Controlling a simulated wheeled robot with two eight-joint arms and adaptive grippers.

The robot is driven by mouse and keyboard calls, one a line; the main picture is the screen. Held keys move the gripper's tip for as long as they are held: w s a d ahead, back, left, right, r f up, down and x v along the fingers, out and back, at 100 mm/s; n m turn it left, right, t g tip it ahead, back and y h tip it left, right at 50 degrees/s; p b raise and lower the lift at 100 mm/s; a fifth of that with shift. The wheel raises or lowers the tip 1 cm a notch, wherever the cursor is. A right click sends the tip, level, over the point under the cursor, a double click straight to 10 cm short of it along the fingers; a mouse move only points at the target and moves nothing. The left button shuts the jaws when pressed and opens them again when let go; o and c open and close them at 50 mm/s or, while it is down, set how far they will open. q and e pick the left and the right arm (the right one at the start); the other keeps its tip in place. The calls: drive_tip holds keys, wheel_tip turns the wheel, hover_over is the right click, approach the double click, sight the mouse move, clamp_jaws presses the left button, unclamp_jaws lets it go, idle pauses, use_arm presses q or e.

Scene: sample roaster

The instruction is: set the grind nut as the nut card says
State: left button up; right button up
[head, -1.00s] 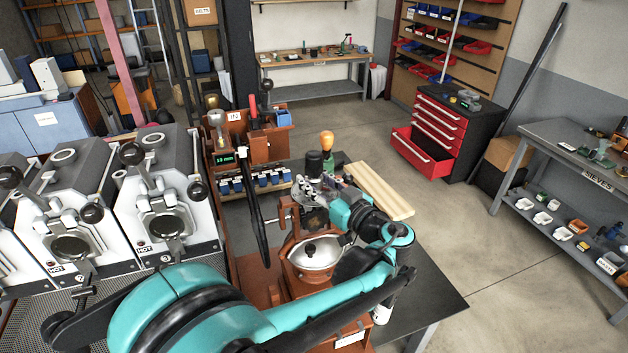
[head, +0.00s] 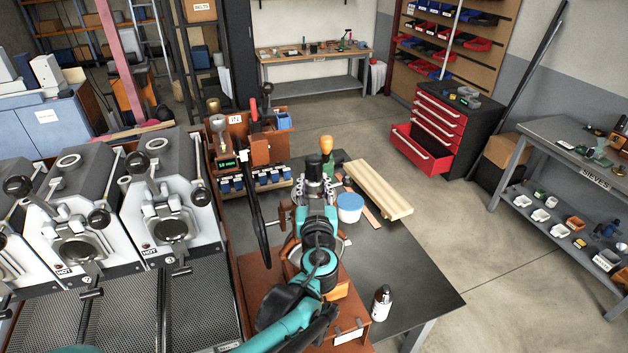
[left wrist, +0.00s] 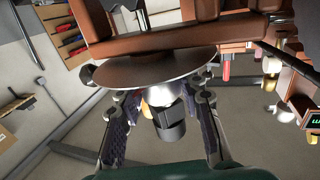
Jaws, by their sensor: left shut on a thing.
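My left gripper (head: 317,208) is over the brown hand grinder (head: 262,290), and its arm hides much of the grinder's top. In the left wrist view my left gripper (left wrist: 162,108) has one finger on each side of a dark and silver cylindrical piece (left wrist: 170,128), which looks like the grind nut. This piece lies below a broad metal disc (left wrist: 160,72). The exact contact of the fingers is hard to see. A white card (head: 349,335) is on the grinder's front; its writing is too small to read. My right gripper is not in view.
White roasters with HOT labels (head: 172,205) stand at the left. A blue-lidded tub (head: 350,207), a pale wooden board (head: 372,190) and a white bottle (head: 381,302) are on the dark table (head: 425,290). Open floor lies to the right.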

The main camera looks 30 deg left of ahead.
use_arm(q)
drive_tip(key=shift+m+t+h, duration=0.6)
drive_tip(key=shift+m+h, duration=0.2)
drive_tip(key=shift+h, duration=0.6)
drive_tip(key=o, duration=1.2)
drive_tip(key=shift+s, duration=0.1)
drive_tip(key=v, duration=1.1)
drive_tip(key=shift+s+d+f, duration=0.1)
drive_tip(key=shift+s+d, duration=0.1)
drive_tip(key=shift+s, duration=0.15)
